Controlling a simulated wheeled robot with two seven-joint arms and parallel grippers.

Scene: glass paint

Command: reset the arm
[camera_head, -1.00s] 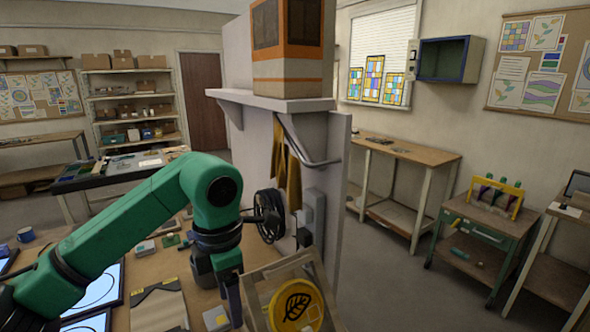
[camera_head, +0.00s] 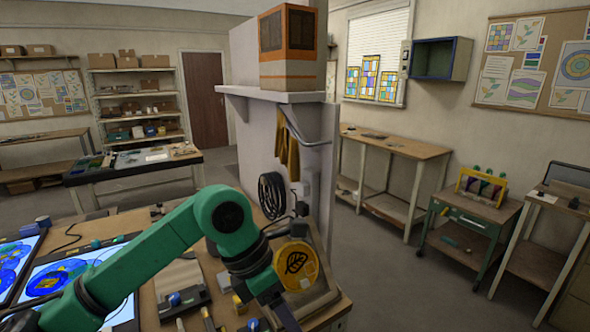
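My green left arm (camera_head: 150,258) reaches in from the lower left, bends at a raised elbow and slopes down to the right. My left gripper (camera_head: 279,310) is at the bottom edge, in front of a wooden stand. Its fingertips are cut off or too dark to read, so I cannot tell whether it is open or holds anything. A round yellow disc with a black leaf mark (camera_head: 297,264) leans on the wooden stand (camera_head: 322,300), just right of the gripper. My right arm and gripper are not in view.
Lit panels with blue and yellow designs (camera_head: 42,283) lie on the wooden workbench (camera_head: 128,222) at left. Small tools and blocks (camera_head: 186,300) lie between them and the gripper. A grey partition (camera_head: 255,150) with a shelf rises behind. Floor at right (camera_head: 380,270) is clear.

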